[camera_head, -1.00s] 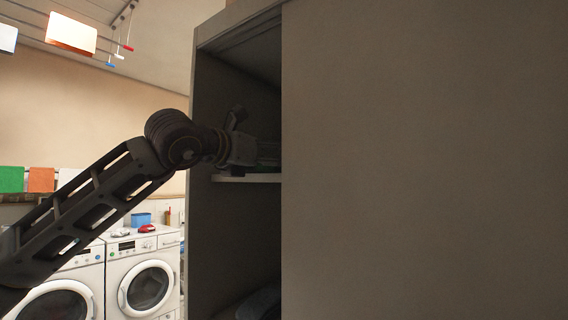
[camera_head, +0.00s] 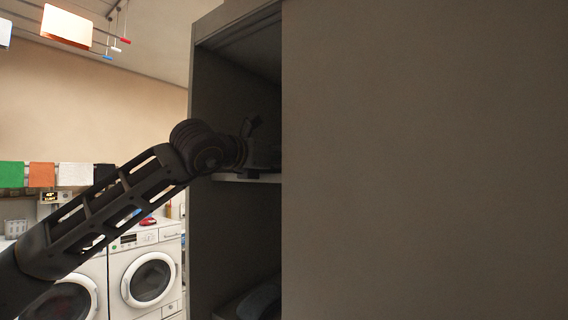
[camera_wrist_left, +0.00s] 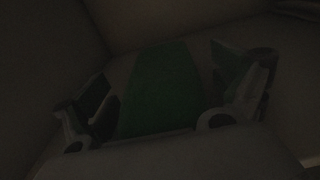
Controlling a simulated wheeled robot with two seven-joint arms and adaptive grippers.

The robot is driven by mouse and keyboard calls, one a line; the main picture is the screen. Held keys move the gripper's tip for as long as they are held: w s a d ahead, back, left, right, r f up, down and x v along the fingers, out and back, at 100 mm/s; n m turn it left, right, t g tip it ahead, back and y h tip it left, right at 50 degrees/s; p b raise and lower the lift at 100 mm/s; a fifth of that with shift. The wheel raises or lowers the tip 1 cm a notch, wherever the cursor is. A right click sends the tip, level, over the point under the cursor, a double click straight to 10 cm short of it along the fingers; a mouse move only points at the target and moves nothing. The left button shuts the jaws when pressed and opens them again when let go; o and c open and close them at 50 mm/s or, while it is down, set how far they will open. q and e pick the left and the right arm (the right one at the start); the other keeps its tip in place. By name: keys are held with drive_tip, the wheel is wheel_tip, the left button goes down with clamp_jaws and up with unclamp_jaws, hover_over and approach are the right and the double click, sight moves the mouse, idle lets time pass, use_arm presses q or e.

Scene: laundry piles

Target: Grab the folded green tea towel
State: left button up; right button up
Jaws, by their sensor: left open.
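In the left wrist view, a dark green cloth (camera_wrist_left: 165,88), which looks like the folded tea towel, lies in dim light. My left gripper (camera_wrist_left: 166,98) is open, with one finger on each side of the cloth. A smaller green patch shows by the right finger. I cannot tell whether the fingers touch the cloth. In the head view, my left arm reaches into the tall cabinet (camera_head: 230,225) above its shelf (camera_head: 232,178). The cabinet's side panel hides the fingertips and cloth there. My right gripper is not in view.
The cabinet's large panel (camera_head: 425,160) fills the right side. A dark item (camera_head: 255,302) lies low in the cabinet. Washing machines (camera_head: 146,278) stand at the left.

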use_arm(q)
drive_tip(key=shift+c, duration=0.4)
drive_tip(key=c, duration=0.9)
drive_tip(key=shift+r, duration=0.1)
drive_tip(key=shift+c, duration=0.2)
drive_tip(key=shift+r+b, duration=0.4)
drive_tip(key=shift+r, duration=4.5)
